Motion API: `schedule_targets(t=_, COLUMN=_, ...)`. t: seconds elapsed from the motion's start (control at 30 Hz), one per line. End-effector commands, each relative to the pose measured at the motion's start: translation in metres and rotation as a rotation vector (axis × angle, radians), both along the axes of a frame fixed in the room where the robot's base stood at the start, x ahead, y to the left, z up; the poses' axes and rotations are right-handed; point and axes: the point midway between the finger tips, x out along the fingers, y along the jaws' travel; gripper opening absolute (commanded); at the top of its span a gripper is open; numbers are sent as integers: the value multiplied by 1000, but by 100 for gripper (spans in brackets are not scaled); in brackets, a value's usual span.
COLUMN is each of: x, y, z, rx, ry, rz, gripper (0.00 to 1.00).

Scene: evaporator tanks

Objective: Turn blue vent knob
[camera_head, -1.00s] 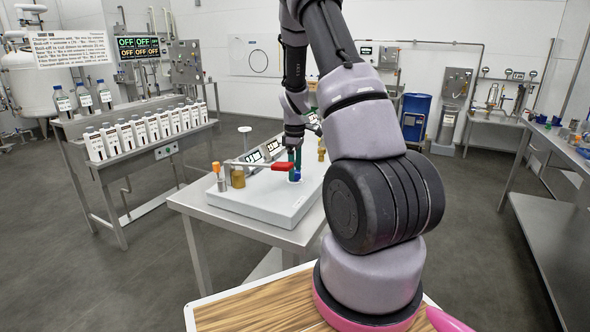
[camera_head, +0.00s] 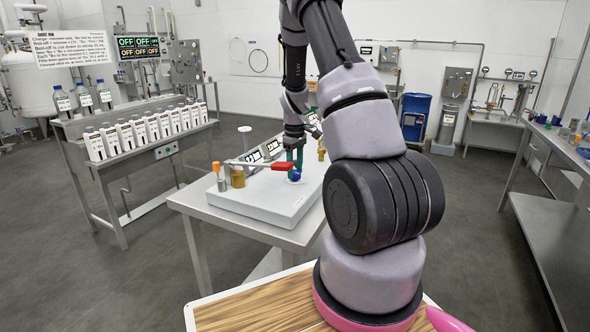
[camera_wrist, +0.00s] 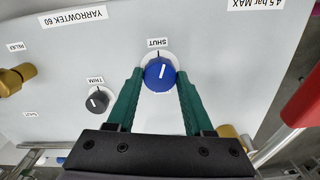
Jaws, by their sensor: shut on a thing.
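The blue vent knob (camera_wrist: 160,75) sits on a light grey panel (camera_wrist: 215,50), below a label reading SHUT in the wrist view. In the head view, the blue knob (camera_head: 294,176) shows at the tips of my gripper (camera_head: 295,165), on top of the white unit (camera_head: 265,205).
A red lever handle (camera_head: 283,166) lies close beside the gripper, and shows at the right in the wrist view (camera_wrist: 302,102). A small dark knob (camera_wrist: 98,101) and brass fittings (camera_wrist: 17,78) are nearby. The white unit stands on a steel table (camera_head: 290,240).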

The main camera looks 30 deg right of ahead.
Motion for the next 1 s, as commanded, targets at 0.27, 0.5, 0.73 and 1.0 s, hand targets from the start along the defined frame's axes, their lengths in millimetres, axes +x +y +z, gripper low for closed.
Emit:
schedule_targets(t=0.27, x=1, y=0, z=1, rx=0, ry=-2, rz=-264, gripper=0)
schedule_targets(t=0.5, x=1, y=0, z=1, rx=0, ry=-2, rz=-492, gripper=0)
schedule_targets(t=0.73, x=1, y=1, z=1, rx=0, ry=-2, rz=-710, gripper=0)
schedule_targets(t=1.0, x=1, y=1, z=1, rx=0, ry=-3, rz=-966, gripper=0)
